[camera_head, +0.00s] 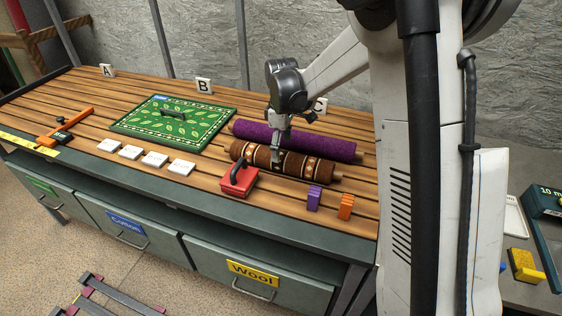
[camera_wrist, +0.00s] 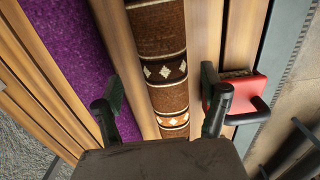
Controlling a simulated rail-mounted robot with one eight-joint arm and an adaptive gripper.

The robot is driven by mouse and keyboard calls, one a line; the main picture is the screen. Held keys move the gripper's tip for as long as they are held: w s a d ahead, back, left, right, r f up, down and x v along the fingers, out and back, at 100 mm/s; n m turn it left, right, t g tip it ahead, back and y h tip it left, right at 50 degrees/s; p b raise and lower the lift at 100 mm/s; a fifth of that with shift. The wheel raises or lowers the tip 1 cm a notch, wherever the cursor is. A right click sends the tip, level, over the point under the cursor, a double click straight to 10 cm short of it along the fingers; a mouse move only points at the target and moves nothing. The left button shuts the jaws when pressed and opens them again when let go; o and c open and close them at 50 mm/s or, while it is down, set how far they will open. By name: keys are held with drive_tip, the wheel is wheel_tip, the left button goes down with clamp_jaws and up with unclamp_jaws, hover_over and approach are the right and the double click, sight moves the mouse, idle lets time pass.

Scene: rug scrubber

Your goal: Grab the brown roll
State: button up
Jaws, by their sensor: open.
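The brown roll (camera_head: 301,166) is a patterned rug with light diamond bands, lying on the slatted bench top. In the wrist view the brown roll (camera_wrist: 158,34) runs lengthwise between the fingers. My gripper (camera_head: 279,150) is over the roll near its middle in the head view. In the wrist view my gripper (camera_wrist: 165,112) is open, one finger on each side of the roll. I cannot tell whether either finger touches it. Nothing is held.
The purple roll (camera_head: 297,141) lies just behind. The red block with a black handle (camera_head: 238,181) sits close in front, near one finger. A green rug (camera_head: 174,122), white tiles (camera_head: 154,159), and purple (camera_head: 314,198) and orange (camera_head: 346,206) blocks also lie on the bench.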

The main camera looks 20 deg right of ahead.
sight(281, 153)
drive_tip(key=shift+s+a+f, duration=0.1)
drive_tip(key=shift+s+f, duration=0.05)
drive_tip(key=shift+f, duration=1.25)
drive_tip(key=shift+s+a+f, duration=0.1)
drive_tip(key=shift+f, duration=1.25)
drive_tip(key=c, duration=1.9)
